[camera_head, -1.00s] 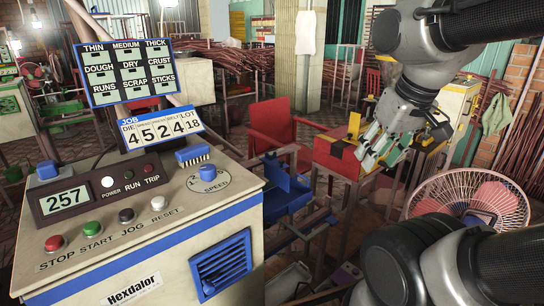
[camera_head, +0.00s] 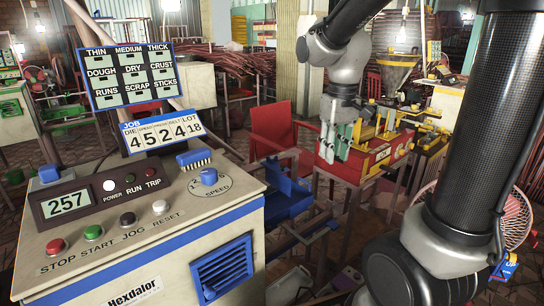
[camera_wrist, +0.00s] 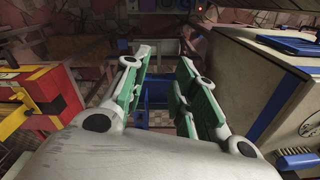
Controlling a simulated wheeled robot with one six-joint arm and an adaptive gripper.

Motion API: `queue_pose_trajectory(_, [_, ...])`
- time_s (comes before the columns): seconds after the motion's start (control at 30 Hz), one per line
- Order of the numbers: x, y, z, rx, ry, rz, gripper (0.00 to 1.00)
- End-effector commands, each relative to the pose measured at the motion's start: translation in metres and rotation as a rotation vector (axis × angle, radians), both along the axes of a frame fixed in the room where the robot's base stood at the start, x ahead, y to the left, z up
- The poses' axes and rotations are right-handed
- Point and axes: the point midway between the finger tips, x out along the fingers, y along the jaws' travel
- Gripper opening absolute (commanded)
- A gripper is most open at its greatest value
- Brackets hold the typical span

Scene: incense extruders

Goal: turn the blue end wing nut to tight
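My gripper (camera_head: 340,138) hangs fingers-down in the head view, in front of the left end of a red and yellow machine (camera_head: 383,153). In the wrist view my gripper (camera_wrist: 158,75) has its two green-padded fingers spread apart with nothing between them. The red and yellow machine (camera_wrist: 42,97) is at the left there, apart from the fingers. I cannot pick out a blue end wing nut for certain. A small blue part (camera_head: 505,268) shows at the lower right beside my arm; I cannot tell what it is.
A control console (camera_head: 150,225) with buttons and a blue speed knob (camera_head: 209,176) fills the left front. A blue metal stand (camera_head: 287,190) and a red chair (camera_head: 280,140) are left of my gripper. A fan (camera_head: 516,218) is at the right, partly behind my arm.

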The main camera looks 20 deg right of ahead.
Motion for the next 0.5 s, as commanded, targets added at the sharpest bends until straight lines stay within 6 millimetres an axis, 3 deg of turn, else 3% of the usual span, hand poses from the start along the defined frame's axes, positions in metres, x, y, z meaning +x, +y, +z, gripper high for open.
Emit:
queue_pose_trajectory(0.03, [0.026, 0.004, -0.008, -0.002, 0.028, 0.032, 0.28])
queue_pose_trajectory(0.17, [0.093, 0.015, -0.032, -0.005, 0.08, 0.156, 0.28])
queue_pose_trajectory(0.3, [0.165, 0.028, -0.068, -0.002, 0.119, 0.33, 0.28])
queue_pose_trajectory(0.5, [0.25, 0.045, -0.118, 0.008, 0.136, 0.61, 0.28])
